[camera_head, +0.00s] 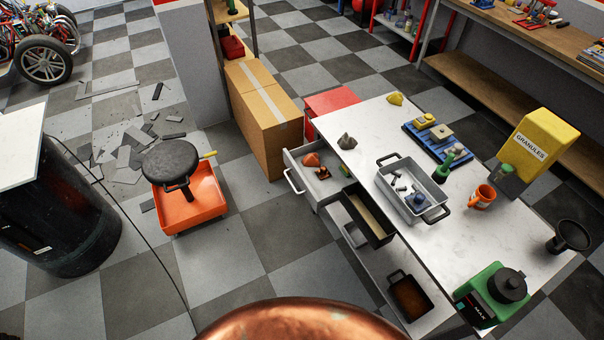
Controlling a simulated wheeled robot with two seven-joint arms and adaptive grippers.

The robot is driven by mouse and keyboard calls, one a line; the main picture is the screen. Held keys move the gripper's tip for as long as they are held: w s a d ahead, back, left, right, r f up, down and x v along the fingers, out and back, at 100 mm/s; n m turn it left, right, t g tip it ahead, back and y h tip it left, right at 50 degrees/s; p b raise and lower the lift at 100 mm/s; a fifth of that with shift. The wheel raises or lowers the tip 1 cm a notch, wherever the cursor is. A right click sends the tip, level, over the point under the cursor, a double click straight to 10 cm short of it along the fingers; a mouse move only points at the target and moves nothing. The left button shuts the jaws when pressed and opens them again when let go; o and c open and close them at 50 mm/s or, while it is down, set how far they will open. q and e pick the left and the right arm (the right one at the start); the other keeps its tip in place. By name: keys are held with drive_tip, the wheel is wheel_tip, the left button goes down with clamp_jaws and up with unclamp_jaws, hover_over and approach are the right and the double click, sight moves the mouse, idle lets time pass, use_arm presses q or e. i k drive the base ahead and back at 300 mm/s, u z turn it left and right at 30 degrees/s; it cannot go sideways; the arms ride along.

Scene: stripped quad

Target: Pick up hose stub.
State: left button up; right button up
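I cannot pick out the hose stub with certainty. A grey metal tray (436,214) with dark handles stands on the white table (376,133) and holds several small dark and pale pieces, too small to name. An open drawer (300,180) at the table's left side holds an orange-brown lump (311,160) and small dark and reddish pieces. A short yellow piece (208,155) shows at the right edge of the black stool seat (170,161). Neither of my grippers is in view.
A blue rack (451,169), an orange mug (482,196), a yellow granules bin (540,140) and a green scale-like device (482,308) crowd the table. An orange wheeled tray (190,205) and a cardboard box (262,115) stand left of it. Broken tiles (130,150) litter the floor.

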sight(323, 172)
drive_tip(key=u, duration=1.5)
drive_tip(key=i, duration=1.9)
drive_tip(key=z, duration=2.65)
